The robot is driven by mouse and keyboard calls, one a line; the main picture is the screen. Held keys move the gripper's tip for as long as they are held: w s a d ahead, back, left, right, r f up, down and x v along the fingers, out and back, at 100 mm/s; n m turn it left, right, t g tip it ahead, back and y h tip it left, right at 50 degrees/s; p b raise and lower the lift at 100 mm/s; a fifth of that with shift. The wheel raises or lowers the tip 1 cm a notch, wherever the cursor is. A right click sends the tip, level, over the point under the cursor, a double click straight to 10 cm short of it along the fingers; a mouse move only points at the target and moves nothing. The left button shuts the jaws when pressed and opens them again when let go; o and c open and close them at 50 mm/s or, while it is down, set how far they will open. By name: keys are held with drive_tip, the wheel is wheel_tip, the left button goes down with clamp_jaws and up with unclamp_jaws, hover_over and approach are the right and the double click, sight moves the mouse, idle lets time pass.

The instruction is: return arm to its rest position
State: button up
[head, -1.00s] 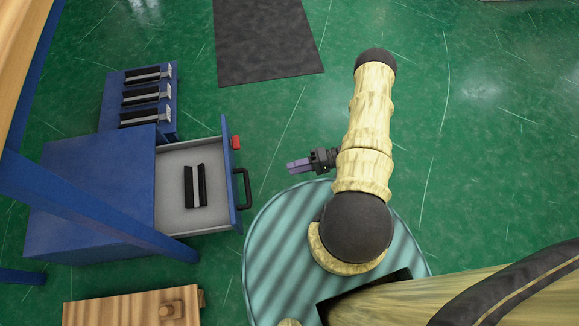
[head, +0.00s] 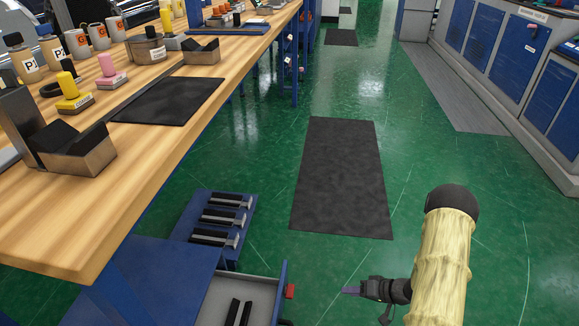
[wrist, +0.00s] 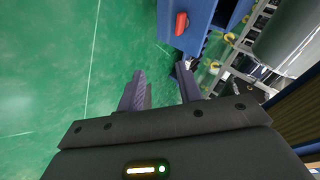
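My gripper (head: 350,290) is to the right of the open blue drawer (head: 279,296), clear of it, above the green floor. In the wrist view its two purple-grey fingers (wrist: 161,85) stand apart with nothing between them. My pale yellow arm with a dark rounded joint fills the lower right of the head view. Its lower part is out of the frame.
Two black strips (head: 239,313) lie in the drawer. A wooden workbench (head: 190,130) is at left. A dark mat (head: 342,175) lies on open floor.

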drive_tip(key=w+d+r+h+p, duration=0.1)
drive_tip(key=w+r+h, duration=0.15)
drive_tip(key=r, duration=0.45)
drive_tip(key=w+d+r+t+h+p, duration=0.1)
drive_tip(key=r+h+p, duration=0.15)
drive_tip(key=r, duration=0.45)
drive_tip(key=w+d+r+h+p, duration=0.1)
drive_tip(key=w+r+h, duration=0.15)
drive_tip(key=r, duration=0.45)
drive_tip(key=s+a+r+g+h+p, duration=0.1)
drive_tip(key=s+a+r+g+p, duration=0.2)
drive_tip(key=s+r, duration=0.65)
drive_tip(key=s+a+r+h+p, duration=0.1)
drive_tip(key=s+a+r+p, duration=0.3)
drive_tip(key=s+r, duration=0.6)
wheel_tip(320, 180, up, 37)
drive_tip(key=w+a+p, duration=0.1)
drive_tip(key=p, duration=3.4)
drive_tip(key=shift+w+r+p, duration=0.15)
drive_tip(key=shift+p, duration=0.15)
drive_tip(key=shift+a, duration=0.2)
